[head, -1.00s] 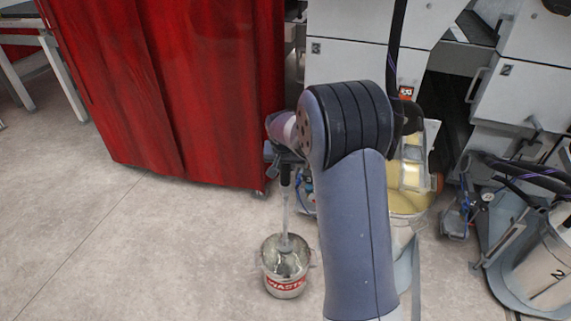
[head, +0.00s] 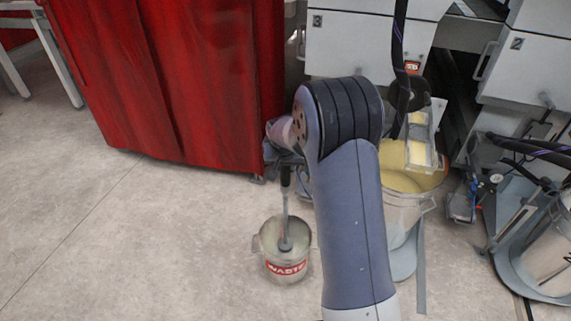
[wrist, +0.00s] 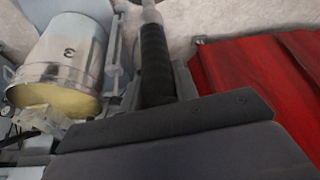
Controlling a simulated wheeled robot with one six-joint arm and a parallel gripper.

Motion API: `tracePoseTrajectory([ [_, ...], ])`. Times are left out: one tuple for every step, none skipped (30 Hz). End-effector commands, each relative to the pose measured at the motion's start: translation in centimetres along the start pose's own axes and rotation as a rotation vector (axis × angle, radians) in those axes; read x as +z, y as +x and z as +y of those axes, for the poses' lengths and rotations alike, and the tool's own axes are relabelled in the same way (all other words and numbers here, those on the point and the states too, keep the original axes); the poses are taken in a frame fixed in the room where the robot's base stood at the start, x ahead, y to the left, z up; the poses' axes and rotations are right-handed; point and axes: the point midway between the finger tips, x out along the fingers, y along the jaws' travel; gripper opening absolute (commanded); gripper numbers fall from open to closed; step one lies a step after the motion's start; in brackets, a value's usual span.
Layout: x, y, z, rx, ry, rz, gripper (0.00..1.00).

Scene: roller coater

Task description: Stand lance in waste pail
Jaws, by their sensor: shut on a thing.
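The lance has a dark handle and a thin grey shaft (head: 285,207) with a round grey foot. It stands nearly upright, its foot seen within the mouth of the waste pail (head: 286,267), a small metal pail with a red label on the floor. Whether the foot touches the pail's bottom, I cannot tell. My gripper (head: 284,160) is above the pail, partly hidden behind my arm. In the wrist view my gripper (wrist: 158,98) is shut on the dark handle (wrist: 154,60) of the lance.
A red curtain (head: 170,90) hangs behind and left of the pail. A metal bucket of yellow liquid (head: 408,205) stands to the right; it also shows in the wrist view (wrist: 65,50). White cabinets (head: 352,45) are behind. The floor at left is clear.

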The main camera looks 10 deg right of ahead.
Motion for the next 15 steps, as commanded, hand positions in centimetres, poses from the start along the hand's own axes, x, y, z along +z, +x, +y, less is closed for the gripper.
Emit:
tracePoseTrajectory([
  [0.3,0.9,0.0,-0.001,0.000,0.002,0.00],
  [0.5,1.2,0.0,-0.001,0.000,0.002,0.00],
  [0.6,1.7,0.0,-0.001,0.000,0.002,0.00],
  [0.8,2.0,0.0,-0.001,0.000,0.002,0.00],
  [0.9,2.3,0.0,-0.001,0.000,0.002,0.00],
  [1.1,2.8,0.0,-0.001,0.000,0.002,0.00],
  [1.2,3.1,0.0,-0.001,0.000,0.001,0.00],
  [1.4,3.4,0.0,0.000,0.000,0.001,0.00],
  [1.6,3.9,0.0,0.000,0.000,0.001,0.00],
  [1.7,4.2,0.0,0.000,0.000,0.001,0.00],
  [1.8,4.5,0.0,0.000,0.000,0.001,0.00],
  [2.0,4.9,0.0,0.000,0.000,0.001,0.00],
  [2.1,5.2,0.0,-0.001,0.000,0.001,0.00],
  [2.3,5.6,0.0,-0.001,0.000,0.001,0.00],
  [2.4,6.0,0.0,-0.001,0.000,0.002,0.00],
])
